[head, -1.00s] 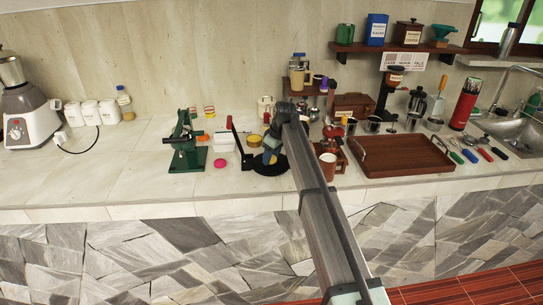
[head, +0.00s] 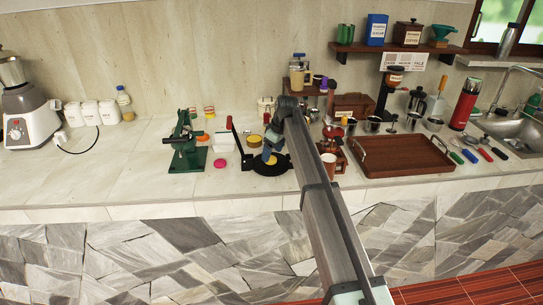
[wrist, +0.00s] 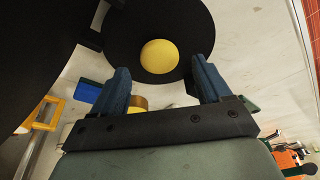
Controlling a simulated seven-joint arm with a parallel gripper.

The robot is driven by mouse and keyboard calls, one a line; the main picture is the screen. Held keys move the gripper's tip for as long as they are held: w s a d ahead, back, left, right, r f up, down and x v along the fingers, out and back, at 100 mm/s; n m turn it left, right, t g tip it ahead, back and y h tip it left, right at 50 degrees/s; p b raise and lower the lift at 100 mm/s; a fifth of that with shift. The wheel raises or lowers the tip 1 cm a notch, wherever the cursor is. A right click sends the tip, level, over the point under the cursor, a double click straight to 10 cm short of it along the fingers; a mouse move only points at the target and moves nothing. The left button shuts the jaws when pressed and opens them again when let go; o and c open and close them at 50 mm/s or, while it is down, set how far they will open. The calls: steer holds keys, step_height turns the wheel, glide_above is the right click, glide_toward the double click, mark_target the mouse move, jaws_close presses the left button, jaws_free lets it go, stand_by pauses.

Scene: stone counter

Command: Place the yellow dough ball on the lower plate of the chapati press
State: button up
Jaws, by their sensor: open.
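The yellow dough ball (wrist: 159,56) rests on the black round lower plate (wrist: 118,38) of the chapati press in the wrist view. The plate also shows in the head view (head: 284,169), below my gripper (head: 269,152), with the black upper plate (head: 232,140) standing raised at its left. My gripper's blue fingers (wrist: 159,68) are apart and empty in the wrist view, with the ball beyond and between their tips. In the head view my gripper partly hides the ball and the lower plate.
A green press (head: 186,146) and a pink ball (head: 220,163) lie left of the chapati press. A red-brown grinder (head: 331,141) stands to its right, then a wooden tray (head: 405,153). The counter's front edge is just in front.

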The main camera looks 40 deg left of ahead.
steer(key=v, duration=0.9)
steer(key=shift+r, duration=0.25)
